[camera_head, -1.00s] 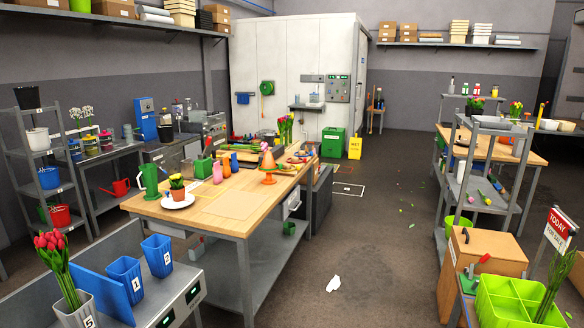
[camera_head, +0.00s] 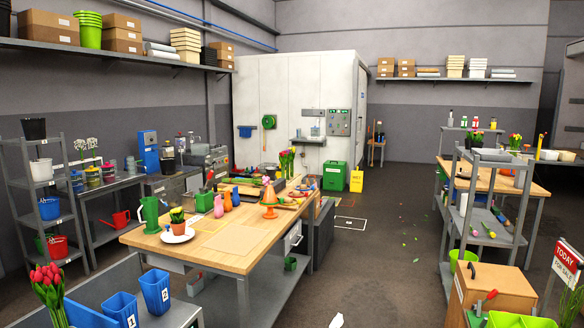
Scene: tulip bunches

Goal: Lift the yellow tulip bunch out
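Neither of my grippers shows in the head view. No bunch can be told surely as the yellow tulip bunch at this size. A mixed bunch of tulips (camera_head: 287,160) with pink, red and yellowish heads stands upright at the far end of the wooden table (camera_head: 215,262). Another small bunch with red and yellowish heads (camera_head: 515,140) stands on the right wooden table (camera_head: 540,187). A red tulip bunch (camera_head: 47,284) stands at the lower left; its container is cut off by the picture edge.
Blue buckets marked 1 (camera_head: 121,309) and 2 (camera_head: 155,290) stand at the lower left. A small potted plant (camera_head: 177,216) stands on a white plate. A brown cabinet (camera_head: 494,288) and a green tray (camera_head: 520,321) are at the lower right. The middle floor is mostly clear.

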